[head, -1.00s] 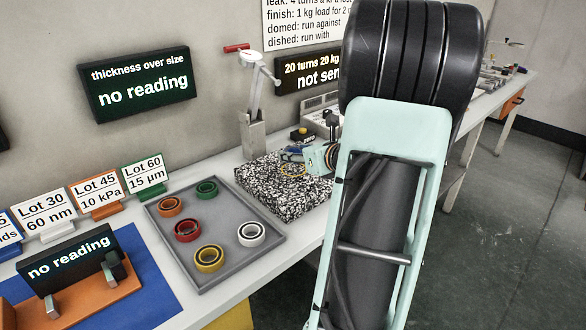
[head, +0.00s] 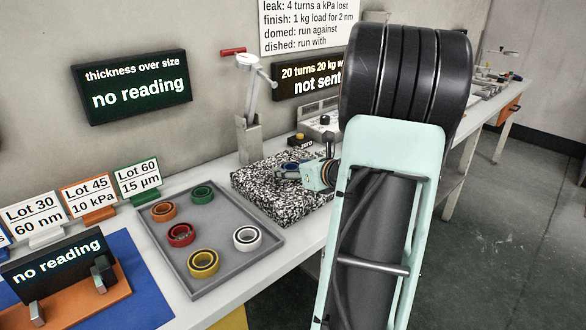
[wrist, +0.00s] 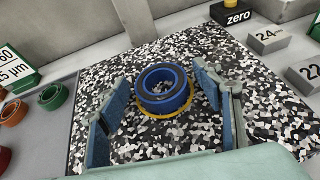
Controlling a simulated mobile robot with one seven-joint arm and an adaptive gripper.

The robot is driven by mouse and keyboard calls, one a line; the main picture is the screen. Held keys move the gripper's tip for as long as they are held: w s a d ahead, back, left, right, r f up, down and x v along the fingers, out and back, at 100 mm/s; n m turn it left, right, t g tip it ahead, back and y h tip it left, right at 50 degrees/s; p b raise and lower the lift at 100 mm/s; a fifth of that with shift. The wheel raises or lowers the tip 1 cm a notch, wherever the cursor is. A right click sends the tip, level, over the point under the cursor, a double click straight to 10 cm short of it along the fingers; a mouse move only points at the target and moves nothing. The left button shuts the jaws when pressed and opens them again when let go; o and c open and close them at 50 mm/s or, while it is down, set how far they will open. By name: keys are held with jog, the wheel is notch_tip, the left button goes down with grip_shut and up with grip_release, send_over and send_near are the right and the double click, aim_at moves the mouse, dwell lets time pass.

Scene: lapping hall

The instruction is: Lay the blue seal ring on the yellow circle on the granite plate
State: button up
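The blue seal ring (wrist: 145,96) lies flat on the speckled granite plate (wrist: 90,72) in the wrist view. It sits over the yellow circle (wrist: 163,116), whose near arc shows along the ring's front edge; the far part of the circle is hidden. My gripper (wrist: 160,86) is open, with one blue-padded finger on each side of the ring and a visible gap on both sides. In the head view my gripper (head: 304,172) is low over the granite plate (head: 268,202), and the ring is hard to tell from the blue pads there.
A grey tray (head: 214,262) with orange, green, red, yellow and white rings stands left of the plate. A lever post (head: 249,140) stands behind the plate. A zero button (wrist: 238,17) and grey weights (wrist: 268,38) are at the plate's far right.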

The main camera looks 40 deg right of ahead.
jog(key=shift+r, duration=0.2)
jog(key=p+v, duration=0.2)
jog(key=v, duration=1)
jog(key=shift+p, duration=0.35)
